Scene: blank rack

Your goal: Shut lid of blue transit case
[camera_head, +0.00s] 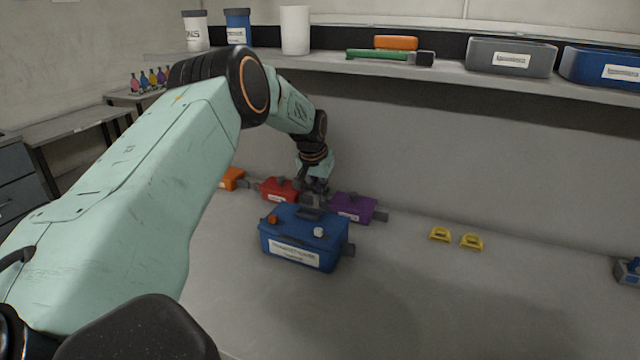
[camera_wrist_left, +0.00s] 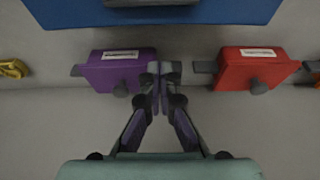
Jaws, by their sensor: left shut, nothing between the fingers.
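The blue transit case (camera_head: 300,240) stands on the grey bench in the head view, with a white label on its front. Its lid appears down, with a small orange item (camera_head: 273,219) and a small white item (camera_head: 318,232) on top. Whether the lid is fully shut I cannot tell. The case also shows at the top of the left wrist view (camera_wrist_left: 60,12). My left gripper (camera_head: 316,188) is just behind the case; in the left wrist view its fingers (camera_wrist_left: 160,70) are together and empty, apart from the case. My right gripper is not in view.
A red case (camera_head: 280,190) and a purple case (camera_head: 352,207) stand behind the blue case, either side of my gripper. An orange case (camera_head: 232,178) is further left. Two yellow pieces (camera_head: 440,234) lie to the right. A shelf (camera_head: 430,75) overhangs the back. The front right bench is clear.

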